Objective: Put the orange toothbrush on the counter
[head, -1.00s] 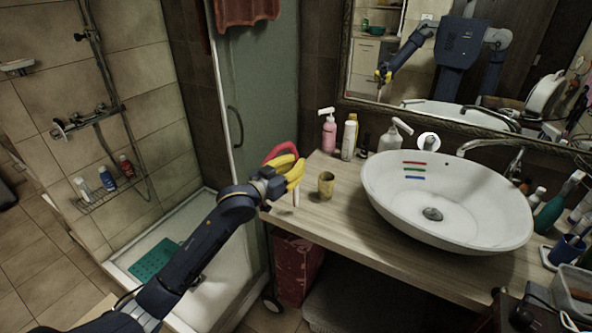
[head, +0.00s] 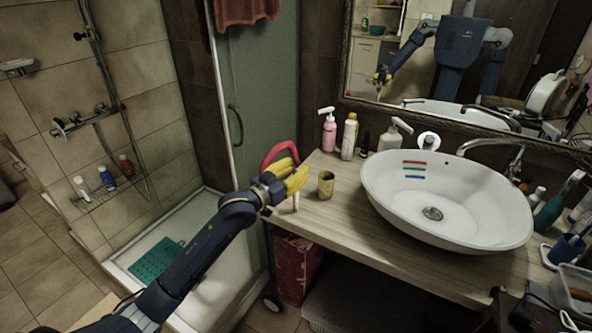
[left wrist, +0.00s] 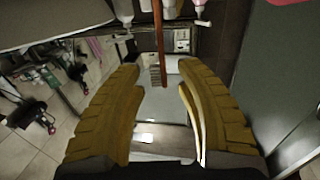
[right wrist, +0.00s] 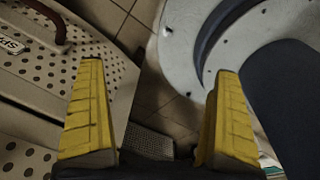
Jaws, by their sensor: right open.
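The orange toothbrush (left wrist: 159,40) shows in the left wrist view as a thin orange-brown shaft with pale bristles near its end. It lies in the gap between my left fingertips, with clear space on both sides. Its far end runs out of that view, and I cannot make it out clearly in the head view. My left gripper (head: 298,179) is partly open, above the left end of the wooden counter (head: 345,222). It is left of a small yellow cup (head: 326,185). My right gripper (right wrist: 160,95) is open and empty, away from the counter.
A white basin (head: 445,200) fills the middle of the counter. Several bottles, including a pink one (head: 329,130), stand along the back. A red curved object (head: 280,152) is just behind my left gripper. Bare wood lies in front of the cup.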

